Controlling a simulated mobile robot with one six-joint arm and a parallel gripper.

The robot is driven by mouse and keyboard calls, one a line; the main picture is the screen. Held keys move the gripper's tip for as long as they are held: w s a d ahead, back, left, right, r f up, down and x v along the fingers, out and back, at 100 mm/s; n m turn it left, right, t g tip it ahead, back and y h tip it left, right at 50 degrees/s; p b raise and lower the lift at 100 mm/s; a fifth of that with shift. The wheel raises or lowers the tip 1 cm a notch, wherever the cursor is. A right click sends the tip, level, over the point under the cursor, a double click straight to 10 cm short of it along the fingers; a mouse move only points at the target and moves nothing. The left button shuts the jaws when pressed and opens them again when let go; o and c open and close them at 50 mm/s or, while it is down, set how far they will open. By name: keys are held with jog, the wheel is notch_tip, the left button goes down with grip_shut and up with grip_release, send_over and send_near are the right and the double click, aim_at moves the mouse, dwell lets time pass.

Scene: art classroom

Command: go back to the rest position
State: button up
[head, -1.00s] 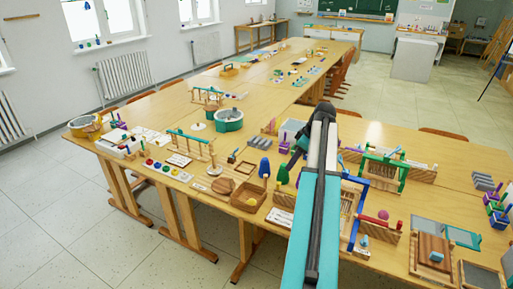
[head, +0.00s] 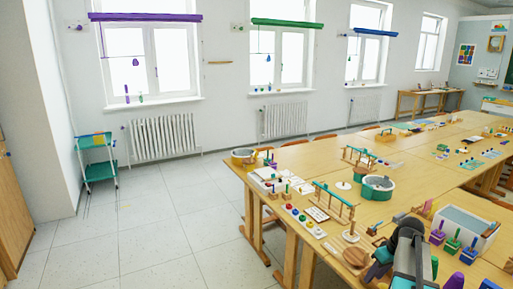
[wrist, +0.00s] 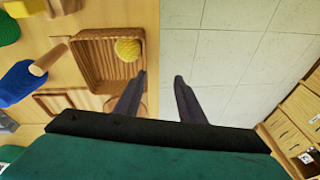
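My gripper (wrist: 160,76) is open in the wrist view, with its two dark fingers apart and nothing between them. It points down over the edge of the wooden table (wrist: 86,16), with pale floor tiles showing behind the gap and to the right. A brown basket (wrist: 90,62) with a yellow ball (wrist: 127,49) in it lies just left of the fingers. In the head view my arm shows at the lower right, over the table's near edge; the fingertips cannot be made out there.
The long table (head: 405,159) holds several items, including a teal round tub (head: 377,188) and a grey bin (head: 466,222). A blue peg-like thing (wrist: 24,84) lies left of the basket. A teal cart (head: 97,160) stands by the wall. The floor (head: 160,220) left of the table is clear.

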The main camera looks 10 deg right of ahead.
jog(key=s+a+f+m+g+h, duration=0.15)
jog(key=a+f, duration=0.45)
jog(key=a, duration=0.6)
jog(key=s+a+f, duration=0.2)
jog(key=a+f, duration=0.4)
jog(key=a, duration=0.7)
jog(key=s+a+f+m+g, duration=0.15)
jog(key=a+f, duration=0.45)
jog(key=a, duration=0.6)
jog(key=s+f+g, duration=0.2)
jog(key=s+f, duration=0.7)
jog(key=s, duration=0.4)
jog(key=s+f+n+g, duration=0.1)
jog(key=s+f+g, duration=0.2)
jog(key=s+f, duration=0.6)
jog(key=s, duration=0.4)
jog(key=shift+c, duration=0.6)
jog(key=shift+d, duration=0.1)
